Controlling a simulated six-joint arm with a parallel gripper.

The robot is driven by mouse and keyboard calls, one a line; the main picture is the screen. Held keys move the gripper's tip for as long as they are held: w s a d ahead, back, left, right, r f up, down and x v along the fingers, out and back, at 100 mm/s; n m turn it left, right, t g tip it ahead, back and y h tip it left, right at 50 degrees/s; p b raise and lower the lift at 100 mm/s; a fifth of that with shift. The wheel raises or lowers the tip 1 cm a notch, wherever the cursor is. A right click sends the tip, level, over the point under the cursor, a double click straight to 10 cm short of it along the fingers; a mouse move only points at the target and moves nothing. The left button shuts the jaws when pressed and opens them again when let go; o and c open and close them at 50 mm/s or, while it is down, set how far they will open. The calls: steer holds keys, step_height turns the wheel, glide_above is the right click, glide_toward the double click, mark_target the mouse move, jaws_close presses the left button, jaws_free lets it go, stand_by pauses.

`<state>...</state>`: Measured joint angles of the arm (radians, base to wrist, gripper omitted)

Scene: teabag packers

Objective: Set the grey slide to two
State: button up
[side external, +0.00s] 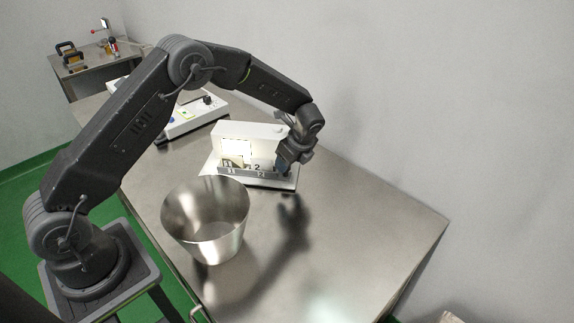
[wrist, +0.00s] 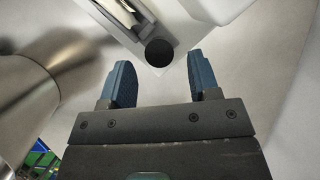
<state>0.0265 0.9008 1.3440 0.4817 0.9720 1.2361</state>
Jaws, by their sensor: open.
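A white device (side external: 246,131) with printed numbers, a "2" among them, stands on the metal table. A grey strip (side external: 240,180) runs along its front low edge; I cannot tell for sure which part is the slide. In the wrist view, a grey rail (wrist: 142,24) ends near a round black knob (wrist: 159,53). My gripper (side external: 285,166) is above the right end of the device, and partly hides it. In the wrist view my gripper (wrist: 160,76) is open, its blue fingers apart on either side below the knob, with nothing seen between them.
A steel bucket (side external: 205,228) stands in front and left of the device; it also shows at left in the wrist view (wrist: 35,85). A white control panel (side external: 190,121) lies behind. The table's right side (side external: 370,225) is clear. The wall is close behind.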

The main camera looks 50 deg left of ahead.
steer(key=shift+x, duration=1.4)
jaws_close()
